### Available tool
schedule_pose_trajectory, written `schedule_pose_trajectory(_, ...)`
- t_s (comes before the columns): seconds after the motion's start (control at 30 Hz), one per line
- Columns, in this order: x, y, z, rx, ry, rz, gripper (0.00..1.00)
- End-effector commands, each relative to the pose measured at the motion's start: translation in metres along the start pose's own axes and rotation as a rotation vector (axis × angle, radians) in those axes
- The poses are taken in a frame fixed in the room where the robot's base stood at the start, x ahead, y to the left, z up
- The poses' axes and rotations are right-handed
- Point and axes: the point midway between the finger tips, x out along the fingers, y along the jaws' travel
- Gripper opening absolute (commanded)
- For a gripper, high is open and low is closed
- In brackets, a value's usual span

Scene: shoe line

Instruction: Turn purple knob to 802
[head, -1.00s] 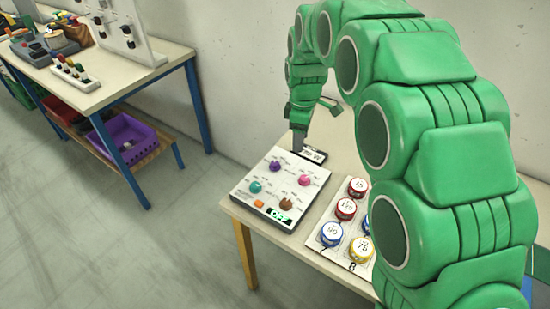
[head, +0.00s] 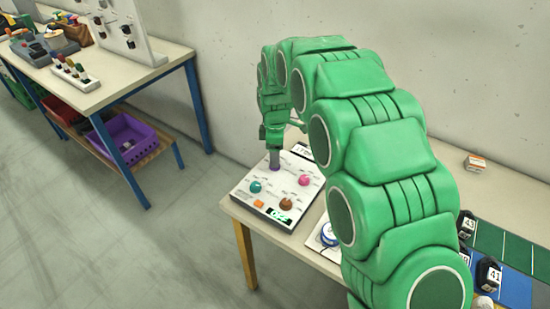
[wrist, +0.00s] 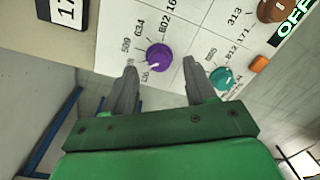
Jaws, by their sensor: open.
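The purple knob (wrist: 158,58) sits on the white panel (wrist: 110,35) in the wrist view. Printed numbers ring it, among them 509, 634 and 802, with 802 above it in the picture. A white mark on the knob seems to point to the lower left, away from 802. My gripper (wrist: 161,72) is open, one fingertip on each side of the knob and slightly below it in the picture; contact cannot be told. In the head view my gripper (head: 274,160) is over the panel (head: 245,188) and largely hides the knob.
The panel also carries a teal knob (wrist: 221,78), a brown knob (head: 286,204), a pink knob (head: 305,180), an orange button (wrist: 259,64) and a display reading OFF (wrist: 296,18). A label plate (wrist: 67,10) stands at its edge. My arm hides much of the table.

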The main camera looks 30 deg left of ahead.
Motion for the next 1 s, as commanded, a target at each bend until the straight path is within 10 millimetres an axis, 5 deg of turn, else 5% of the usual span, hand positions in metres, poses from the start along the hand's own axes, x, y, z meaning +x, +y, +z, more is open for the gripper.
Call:
schedule_pose_trajectory(0.2,0.022,0.001,0.0,0.0,0.0,0.001,0.56)
schedule_pose_trajectory(0.47,0.023,0.001,-0.001,0.0,0.001,0.003,0.56)
schedule_pose_trajectory(0.83,0.023,0.001,0.0,0.0,0.001,0.003,0.02)
schedule_pose_trajectory(1.0,0.023,0.001,0.0,0.006,0.001,0.003,0.0)
